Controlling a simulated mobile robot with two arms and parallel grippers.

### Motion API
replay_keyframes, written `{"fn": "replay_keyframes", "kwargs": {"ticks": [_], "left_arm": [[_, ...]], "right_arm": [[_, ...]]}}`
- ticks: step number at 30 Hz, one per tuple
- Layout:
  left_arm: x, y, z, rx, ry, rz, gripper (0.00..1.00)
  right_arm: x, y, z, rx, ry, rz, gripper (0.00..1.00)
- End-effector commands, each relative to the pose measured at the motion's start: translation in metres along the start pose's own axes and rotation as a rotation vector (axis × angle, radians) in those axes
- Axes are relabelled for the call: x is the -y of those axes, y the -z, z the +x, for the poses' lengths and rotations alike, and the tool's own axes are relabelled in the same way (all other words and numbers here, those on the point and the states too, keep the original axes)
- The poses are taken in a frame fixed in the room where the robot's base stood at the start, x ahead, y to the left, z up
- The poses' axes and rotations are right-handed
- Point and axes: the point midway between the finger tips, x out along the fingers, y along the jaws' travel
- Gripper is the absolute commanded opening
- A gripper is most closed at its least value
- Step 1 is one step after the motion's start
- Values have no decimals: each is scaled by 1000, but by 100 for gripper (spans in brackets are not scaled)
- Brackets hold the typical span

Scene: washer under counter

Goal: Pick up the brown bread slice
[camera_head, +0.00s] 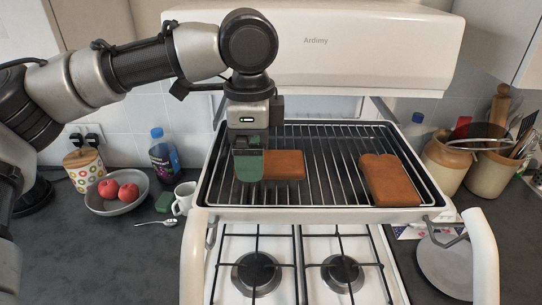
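Two brown bread slices lie flat on the wire rack of the grill pan (327,207). One slice (286,164) is left of the middle, and the other slice (390,181) is near the right side. My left gripper (249,166) points down over the rack at the left end of the left slice. Its green fingers overlap one another in this view and hide part of that end. I cannot tell whether they touch the slice or how far apart they are. My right gripper is out of view.
The white grill hood (315,50) hangs above and behind the rack. Gas burners (256,273) lie below in front. A fruit bowl (123,206), mug (184,198) and bottle (161,158) stand left. Jars (447,160) and a plate (446,268) are right.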

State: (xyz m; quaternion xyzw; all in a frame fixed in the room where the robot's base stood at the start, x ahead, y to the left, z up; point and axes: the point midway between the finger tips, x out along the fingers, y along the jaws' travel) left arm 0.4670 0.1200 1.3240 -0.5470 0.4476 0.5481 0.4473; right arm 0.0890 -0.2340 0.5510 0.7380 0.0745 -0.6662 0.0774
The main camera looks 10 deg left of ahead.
Motion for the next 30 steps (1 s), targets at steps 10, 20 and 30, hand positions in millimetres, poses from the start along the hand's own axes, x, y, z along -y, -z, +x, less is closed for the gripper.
{"fn": "replay_keyframes", "kwargs": {"ticks": [10,20,30], "left_arm": [[0,0,15,-1,0,1,96],[0,0,15,0,0,1,50],[0,0,13,-1,1,0,42]], "right_arm": [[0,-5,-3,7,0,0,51],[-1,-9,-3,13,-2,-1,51],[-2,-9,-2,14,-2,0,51]]}}
